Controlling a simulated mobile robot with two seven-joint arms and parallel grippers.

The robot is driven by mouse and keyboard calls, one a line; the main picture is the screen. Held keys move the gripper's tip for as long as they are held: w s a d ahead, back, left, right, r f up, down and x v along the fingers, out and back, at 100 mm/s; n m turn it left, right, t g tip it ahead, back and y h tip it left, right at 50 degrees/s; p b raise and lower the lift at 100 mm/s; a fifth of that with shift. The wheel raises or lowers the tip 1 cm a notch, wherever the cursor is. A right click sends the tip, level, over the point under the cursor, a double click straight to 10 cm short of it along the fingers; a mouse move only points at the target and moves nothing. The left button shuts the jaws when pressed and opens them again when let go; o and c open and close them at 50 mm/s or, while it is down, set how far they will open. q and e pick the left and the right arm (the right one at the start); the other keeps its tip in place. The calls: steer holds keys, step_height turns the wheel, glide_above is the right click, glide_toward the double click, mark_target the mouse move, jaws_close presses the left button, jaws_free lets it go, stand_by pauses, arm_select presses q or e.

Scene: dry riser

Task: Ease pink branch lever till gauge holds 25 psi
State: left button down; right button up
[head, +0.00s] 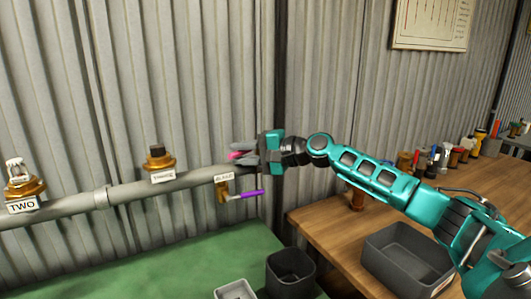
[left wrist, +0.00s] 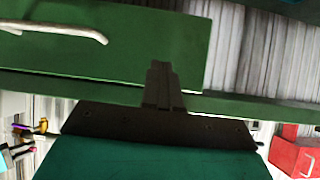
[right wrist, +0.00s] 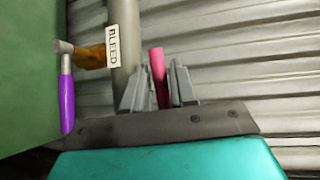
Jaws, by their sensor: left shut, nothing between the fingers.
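The pink branch lever (head: 235,155) is at the right end of the grey pipe (head: 130,193), partly hidden by my right gripper (head: 257,152). In the right wrist view the pink lever (right wrist: 158,72) stands between the two spread fingers of my right gripper (right wrist: 160,88), with room beside it. My left gripper (left wrist: 162,85) shows only in its own wrist view, shut and empty, in front of a green surface. I see no gauge face in any view.
A purple lever (head: 250,195) hangs by the BLEED label (head: 224,177). Brass fittings marked TWO (head: 22,187) and another (head: 158,163) sit on the pipe. Dark bins (head: 290,270) stand below; a grey tray (head: 408,258) is on the wooden bench.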

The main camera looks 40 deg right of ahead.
steer(key=b+v, duration=0.4)
steer(key=v, duration=0.8)
steer(key=shift+r, duration=0.15)
stand_by(0.3)
stand_by(0.5)
